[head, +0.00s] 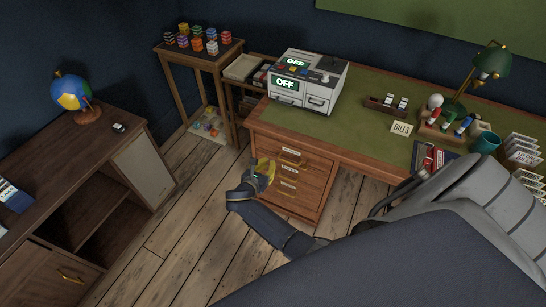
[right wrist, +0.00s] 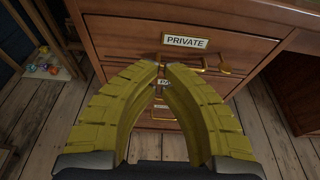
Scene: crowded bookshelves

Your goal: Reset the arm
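My right gripper (head: 266,168) has yellow fingers and is in front of the wooden drawer unit (head: 322,178) under the desk. In the right wrist view its fingertips (right wrist: 164,67) come together with nothing visible held between them. They overlap the left end of a brass drawer handle (right wrist: 212,67) in the picture; I cannot tell whether they touch it. The handle is below a label reading PRIVATE (right wrist: 186,42). The drawers look shut. My right arm reaches up from the bottom centre of the head view. My left gripper is not in view.
The green-topped desk (head: 355,130) carries an OFF machine (head: 310,82), a BILLS sign (head: 402,128), a lamp (head: 490,65) and a teal mug (head: 486,142). A low cabinet with a globe (head: 71,92) stands left. Wooden floor (head: 185,215) lies open between them.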

